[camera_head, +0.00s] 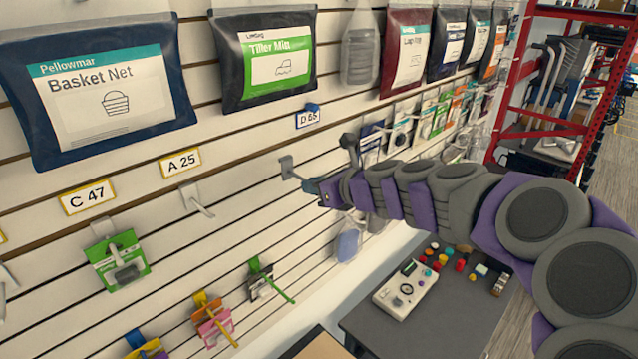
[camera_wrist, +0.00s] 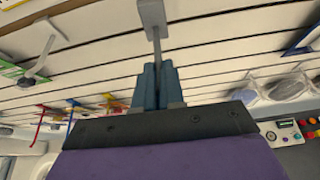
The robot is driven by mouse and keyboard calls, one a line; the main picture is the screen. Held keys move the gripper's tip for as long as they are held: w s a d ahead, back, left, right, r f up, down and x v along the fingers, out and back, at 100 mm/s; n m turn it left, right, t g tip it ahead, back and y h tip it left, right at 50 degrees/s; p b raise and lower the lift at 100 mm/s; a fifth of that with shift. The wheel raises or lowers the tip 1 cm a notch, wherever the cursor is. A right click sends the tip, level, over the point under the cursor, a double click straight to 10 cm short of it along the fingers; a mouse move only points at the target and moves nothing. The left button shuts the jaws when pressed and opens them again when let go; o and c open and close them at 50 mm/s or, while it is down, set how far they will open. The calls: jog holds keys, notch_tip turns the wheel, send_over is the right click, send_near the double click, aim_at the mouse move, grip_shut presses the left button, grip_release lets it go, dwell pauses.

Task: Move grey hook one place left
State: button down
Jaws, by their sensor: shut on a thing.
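The grey hook (camera_head: 287,165) is at the slatted wall, below and a little left of the D 65 tag (camera_head: 308,118). My gripper (camera_head: 312,186) is shut on its arm. In the wrist view the hook's grey back plate (camera_wrist: 152,14) shows at the top, with its rod running down between the fingertips of my gripper (camera_wrist: 157,72). Nothing hangs on the visible part. I cannot tell whether the plate is seated in a slot or just off the wall. A paler, empty hook (camera_head: 197,201) is to the left, below the A 25 tag (camera_head: 180,163).
Green (camera_head: 118,262), pink (camera_head: 212,322) and dark green (camera_head: 262,280) hook items hang lower on the wall. Pouches hang above, including Tiller Mitt (camera_head: 265,58). A clear pack (camera_head: 347,243) hangs below my arm. A dark table (camera_head: 380,335) with a control box (camera_head: 406,289) stands below.

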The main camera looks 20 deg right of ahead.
jog(key=a, duration=0.1)
jog(key=s+a, duration=0.1)
jog(key=a, duration=0.1)
jog(key=shift+s+a, duration=0.25)
jog(key=shift+a, duration=0.15)
jog(key=shift+w+a+f, duration=0.1)
jog(key=shift+w+a, duration=0.15)
jog(key=shift+w, duration=0.8)
dwell(0.6)
jog(key=shift+w+a, duration=0.3)
jog(key=shift+w, duration=0.45)
jog(key=shift+w+a, duration=0.25)
jog(key=shift+w, duration=0.55)
jog(key=shift+w+a, duration=0.3)
jog(key=shift+w, duration=0.45)
dwell(3.3)
